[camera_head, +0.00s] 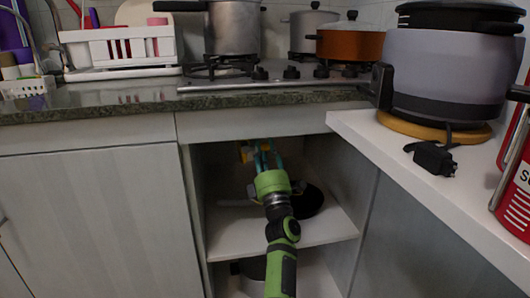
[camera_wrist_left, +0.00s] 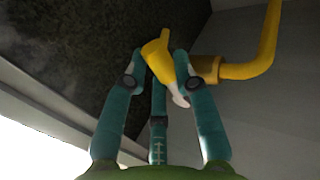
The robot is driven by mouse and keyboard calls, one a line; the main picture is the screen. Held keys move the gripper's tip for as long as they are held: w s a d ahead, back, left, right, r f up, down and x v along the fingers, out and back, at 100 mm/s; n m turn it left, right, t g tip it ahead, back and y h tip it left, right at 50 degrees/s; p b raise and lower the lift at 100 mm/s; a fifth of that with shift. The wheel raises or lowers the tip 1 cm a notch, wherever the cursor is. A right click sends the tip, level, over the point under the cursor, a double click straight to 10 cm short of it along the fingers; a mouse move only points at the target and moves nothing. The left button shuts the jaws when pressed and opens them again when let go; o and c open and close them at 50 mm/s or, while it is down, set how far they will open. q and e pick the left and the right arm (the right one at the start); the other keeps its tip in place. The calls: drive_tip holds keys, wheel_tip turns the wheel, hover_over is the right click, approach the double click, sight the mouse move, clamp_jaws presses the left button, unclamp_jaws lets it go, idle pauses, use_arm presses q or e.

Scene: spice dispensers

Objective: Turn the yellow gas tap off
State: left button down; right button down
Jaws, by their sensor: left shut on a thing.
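The yellow gas tap (camera_head: 246,152) is inside the open cabinet under the counter, high up near the top of the opening. A yellow pipe (camera_wrist_left: 262,55) runs from the tap to the right and bends upward. My left gripper (camera_head: 264,158) reaches into the cabinet and is shut on the handle; it also shows close up in the left wrist view (camera_wrist_left: 159,66). The fingers partly hide the tap body. My right gripper is in neither view.
Below my arm, a dark pan (camera_head: 308,203) lies on the cabinet shelf (camera_head: 325,228), with a pot (camera_head: 250,268) beneath. The stove (camera_head: 290,82) holds several pots above. A white side counter (camera_head: 425,185) with a large cooker (camera_head: 450,75) stands at right. A closed cabinet door (camera_head: 95,225) is at left.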

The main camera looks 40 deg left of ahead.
use_arm(q)
drive_tip(key=shift+r+n, duration=0.2)
drive_tip(key=shift+n, duration=0.1)
drive_tip(key=c, duration=1)
unclamp_jaws()
drive_tip(key=shift+f, duration=0.15)
